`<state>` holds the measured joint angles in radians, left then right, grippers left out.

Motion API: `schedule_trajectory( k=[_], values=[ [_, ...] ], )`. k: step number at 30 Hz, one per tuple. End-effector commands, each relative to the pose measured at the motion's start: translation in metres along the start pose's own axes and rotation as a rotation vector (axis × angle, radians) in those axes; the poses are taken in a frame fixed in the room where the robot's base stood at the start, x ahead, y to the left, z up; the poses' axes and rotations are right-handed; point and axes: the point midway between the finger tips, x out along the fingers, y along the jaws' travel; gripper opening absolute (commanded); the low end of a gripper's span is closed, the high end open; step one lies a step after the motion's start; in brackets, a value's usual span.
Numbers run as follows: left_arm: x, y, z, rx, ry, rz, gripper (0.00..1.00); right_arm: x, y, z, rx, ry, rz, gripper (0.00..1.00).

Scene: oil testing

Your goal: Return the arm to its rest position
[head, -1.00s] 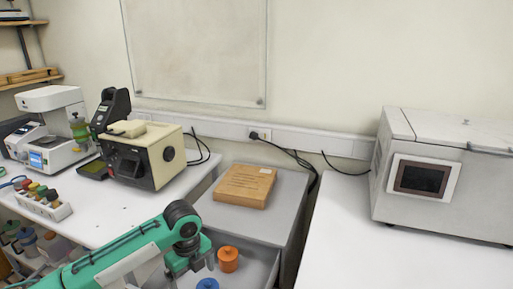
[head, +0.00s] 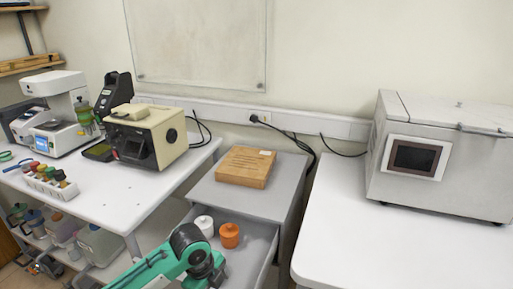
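My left arm, green with a dark wrist joint (head: 190,240), comes in at the bottom centre and reaches over the open grey drawer (head: 262,240). My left gripper (head: 214,275) is low at the bottom edge, mostly hidden and cut off; its fingertips cannot be made out. An orange jar (head: 229,236) and a white-lidded jar (head: 204,226) stand in the drawer just beyond the wrist, apart from the gripper as far as I can see. My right gripper is not in view.
A wooden box (head: 245,166) lies on the grey cabinet. The left bench holds a beige tester (head: 148,137), a white instrument (head: 58,110) and a rack of several small bottles (head: 48,182). A large grey machine (head: 445,160) stands on the right bench, whose front is clear.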

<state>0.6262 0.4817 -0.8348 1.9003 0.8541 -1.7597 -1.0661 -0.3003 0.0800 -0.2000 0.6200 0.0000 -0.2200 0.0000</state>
Motion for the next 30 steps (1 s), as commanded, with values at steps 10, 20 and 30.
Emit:
schedule_trajectory(
  k=[10, 20, 30],
  values=[
    [0.033, 0.053, -0.047, -0.443, 0.123, -0.119, 0.92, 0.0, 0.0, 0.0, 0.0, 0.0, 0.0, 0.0],
    [0.045, 0.118, -0.048, -0.977, 0.172, -0.197, 0.92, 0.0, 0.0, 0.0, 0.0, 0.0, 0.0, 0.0],
    [0.045, 0.204, -0.021, -1.508, 0.107, -0.262, 0.92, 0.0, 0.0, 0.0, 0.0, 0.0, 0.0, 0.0]
  ],
)
